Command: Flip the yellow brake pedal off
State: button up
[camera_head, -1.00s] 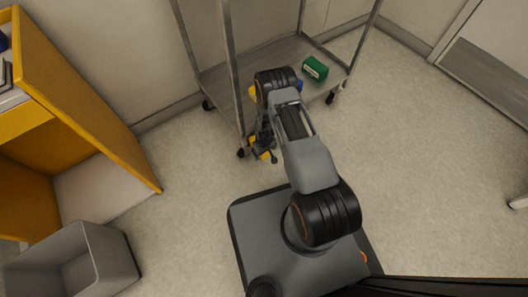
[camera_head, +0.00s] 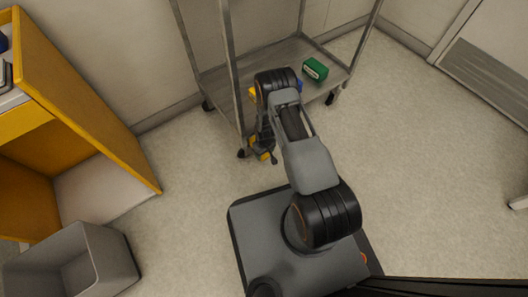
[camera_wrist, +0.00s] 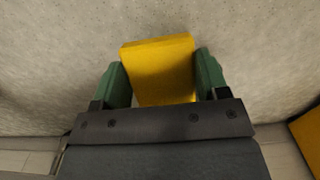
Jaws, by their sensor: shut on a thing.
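The yellow brake pedal (camera_wrist: 158,68) shows as a flat-faced yellow block in the wrist view. My gripper (camera_wrist: 160,78) has its green fingers on either side of the pedal and is shut on it. In the head view a bit of yellow (camera_head: 265,155) shows low by the cart's front leg, next to my gripper (camera_head: 262,148). My arm hides most of that spot, so the pedal's tilt and the wheel beside it are hard to see.
A grey metal cart (camera_head: 228,75) stands by the wall, with a green box (camera_head: 315,69) on its shelf. A yellow-sided cabinet (camera_head: 80,95) and a grey bin (camera_head: 105,258) are at the left. The floor at the right (camera_head: 430,170) is open.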

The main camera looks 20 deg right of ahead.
jog(key=shift+r, duration=0.45)
jog(key=shift+w+r+p, duration=0.15)
jog(key=shift+r+p, duration=0.55)
jog(key=shift+r, duration=0.15)
jog(key=shift+w+a+r+p, duration=0.2)
jog(key=shift+w+r+p, duration=0.25)
jog(key=shift+r, duration=0.5)
jog(key=shift+w, duration=0.1)
jog(key=o, duration=1)
jog(key=shift+d, duration=0.1)
jog(key=shift+c, duration=0.2)
jog(key=o, duration=0.3)
jog(key=shift+s+f, duration=0.1)
jog(key=shift+s, duration=0.1)
